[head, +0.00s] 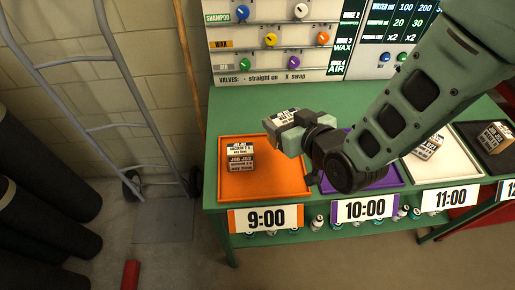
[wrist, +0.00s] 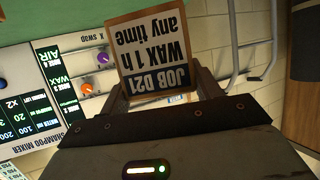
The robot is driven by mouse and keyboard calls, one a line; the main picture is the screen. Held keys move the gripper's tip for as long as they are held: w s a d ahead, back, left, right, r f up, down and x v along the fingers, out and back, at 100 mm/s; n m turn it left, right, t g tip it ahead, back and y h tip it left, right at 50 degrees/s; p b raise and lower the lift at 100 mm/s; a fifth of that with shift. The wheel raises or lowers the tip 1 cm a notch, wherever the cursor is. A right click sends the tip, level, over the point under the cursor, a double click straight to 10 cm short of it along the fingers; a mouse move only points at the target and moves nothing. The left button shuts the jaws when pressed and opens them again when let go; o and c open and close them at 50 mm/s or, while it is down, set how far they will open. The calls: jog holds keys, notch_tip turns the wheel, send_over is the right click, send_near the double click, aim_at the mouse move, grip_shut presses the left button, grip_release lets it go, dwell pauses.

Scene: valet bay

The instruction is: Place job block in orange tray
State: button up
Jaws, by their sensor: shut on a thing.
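My gripper (head: 292,128) is shut on a job block (head: 284,116) and holds it above the green bench, over the right rear part of the orange tray. In the wrist view the held block (wrist: 160,55) reads "JOB D21, WAX 1 h, any time" and sits between the two fingers. The orange tray (head: 262,187) is at the left end of the bench, behind the 9:00 label. Another job block (head: 239,158), which seems to read "JOB J52", rests in its left rear part. The front and middle of the orange tray are bare.
A purple tray (head: 386,176) at 10:00 is partly hidden by my arm. A white tray (head: 449,165) at 11:00 holds a block (head: 428,147), and a black tray (head: 470,134) at the right holds another. A control panel (head: 270,62) stands behind. A hand truck (head: 95,128) is at left.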

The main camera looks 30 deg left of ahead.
notch_tip(320, 180, down, 10)
jog(key=shift+r+p, duration=0.15)
jog(key=shift+p, duration=0.65)
jog(key=o, duration=1)
jog(key=shift+o, duration=0.2)
jog(key=shift+r, duration=0.1)
jog(key=b+v, duration=0.2)
jog(key=v, duration=1)
